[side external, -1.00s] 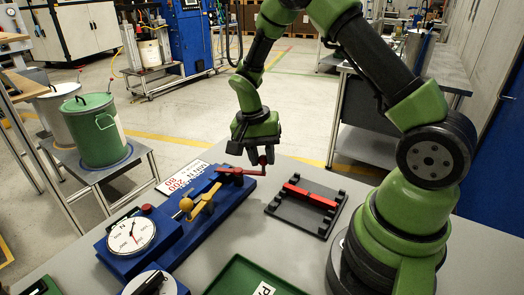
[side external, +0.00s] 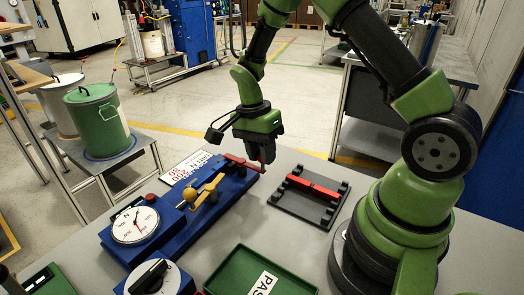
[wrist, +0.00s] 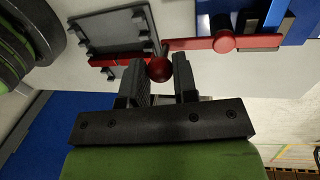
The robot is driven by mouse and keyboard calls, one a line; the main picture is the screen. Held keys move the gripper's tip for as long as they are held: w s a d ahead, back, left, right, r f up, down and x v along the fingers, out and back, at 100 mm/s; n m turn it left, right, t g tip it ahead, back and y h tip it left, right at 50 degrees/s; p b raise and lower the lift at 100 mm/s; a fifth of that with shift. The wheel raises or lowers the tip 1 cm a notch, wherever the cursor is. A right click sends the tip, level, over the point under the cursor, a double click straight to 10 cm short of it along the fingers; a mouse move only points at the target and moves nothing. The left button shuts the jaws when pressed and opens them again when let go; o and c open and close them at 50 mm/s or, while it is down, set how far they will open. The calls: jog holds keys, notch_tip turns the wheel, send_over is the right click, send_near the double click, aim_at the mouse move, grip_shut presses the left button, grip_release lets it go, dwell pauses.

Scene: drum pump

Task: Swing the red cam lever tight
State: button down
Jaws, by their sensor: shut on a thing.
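The red cam lever (side external: 240,163) is on the far right end of the blue fixture (side external: 172,232). In the wrist view the lever (wrist: 192,44) runs left from its round pivot (wrist: 224,42), and its red ball knob (wrist: 160,68) sits between my fingers. My gripper (wrist: 162,72) is shut on the knob. In the side view my gripper (side external: 266,160) hides the knob at the lever's free end. Whether the lever is tight cannot be told.
A dark rack (side external: 292,208) holding a red bar (side external: 312,188) lies right of the fixture. A dial gauge (side external: 135,225), a yellow handle (side external: 208,190) and a black rotary knob (side external: 150,278) are to the left. A green tray (side external: 228,272) lies in front.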

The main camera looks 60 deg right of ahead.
aim_at(254, 167)
jog(key=c, duration=0.9)
grip_release()
jog(key=shift+r, duration=0.1)
jog(key=r, duration=0.3)
jog(key=w+r, duration=0.1)
jog(key=r, duration=0.2)
jog(key=w+r, duration=0.1)
jog(key=r, duration=0.2)
jog(key=shift+r, duration=0.35)
jog(key=s+a+r+n+t, duration=0.2)
jog(key=s+r+n+t, duration=0.1)
jog(key=s+r+n, duration=0.1)
jog(key=s+a+r+n+t+y, duration=0.1)
jog(key=s+a+r+n+t, duration=0.2)
jog(key=s, duration=0.4)
jog(key=s+a+r+n+t+y, duration=0.1)
jog(key=s+a+r+n+t, duration=0.2)
jog(key=s+r+n, duration=0.2)
jog(key=shift+s+r+n, duration=0.15)
jog(key=shift+r+n, duration=0.1)
jog(key=shift+n, duration=0.95)
